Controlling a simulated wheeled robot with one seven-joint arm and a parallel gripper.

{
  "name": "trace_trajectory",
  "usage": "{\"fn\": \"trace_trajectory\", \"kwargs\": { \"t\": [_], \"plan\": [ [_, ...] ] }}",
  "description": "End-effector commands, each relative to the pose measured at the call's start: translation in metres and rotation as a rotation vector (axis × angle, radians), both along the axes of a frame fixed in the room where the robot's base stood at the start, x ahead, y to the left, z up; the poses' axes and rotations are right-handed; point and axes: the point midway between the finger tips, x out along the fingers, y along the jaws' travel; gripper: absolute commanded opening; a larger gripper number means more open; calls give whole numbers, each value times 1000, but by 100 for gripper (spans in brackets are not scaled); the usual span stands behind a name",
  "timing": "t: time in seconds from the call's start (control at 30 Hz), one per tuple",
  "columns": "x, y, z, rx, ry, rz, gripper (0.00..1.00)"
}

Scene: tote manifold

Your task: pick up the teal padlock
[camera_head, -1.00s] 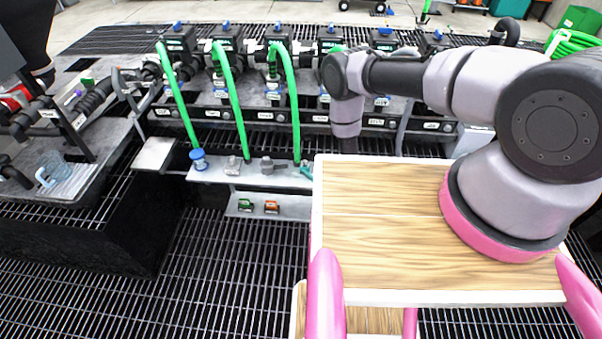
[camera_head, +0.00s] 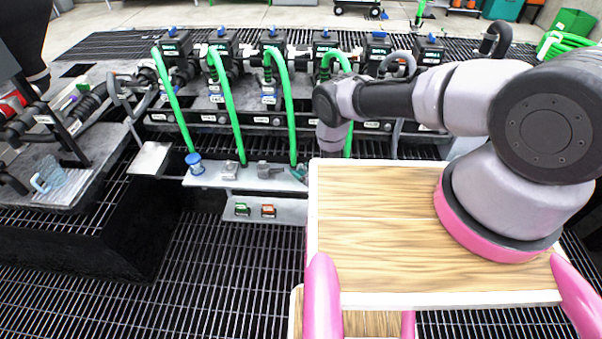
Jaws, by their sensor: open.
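A small teal piece (camera_head: 299,173) shows at the right end of the pale upper shelf, partly hidden by the edge of my wooden top. I cannot tell whether it is the padlock. On the lower ledge sit a small green lock-like item (camera_head: 241,209) and an orange-red one (camera_head: 268,210), side by side. No item reads surely as the teal padlock. My arm reaches left across the wooden top, and its wrist bends down behind the top's far edge, to the right of the shelf. My gripper is hidden there.
The upper shelf (camera_head: 212,177) also holds a blue fitting (camera_head: 194,163) and grey fittings (camera_head: 231,168). Green hoses (camera_head: 226,105) hang from the manifold down toward it. A dark bench (camera_head: 60,225) stands at left. The grating (camera_head: 220,290) in front is clear.

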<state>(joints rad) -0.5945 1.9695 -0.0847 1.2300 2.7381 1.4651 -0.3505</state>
Motion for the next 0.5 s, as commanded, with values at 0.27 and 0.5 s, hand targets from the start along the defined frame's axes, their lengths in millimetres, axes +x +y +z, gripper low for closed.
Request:
{"fn": "trace_trajectory", "kwargs": {
  "t": [0.27,0.5],
  "plan": [
    [2,1,-1,1,1,0,72],
    [1,1,-1,0,1,0,0]
  ]
}}
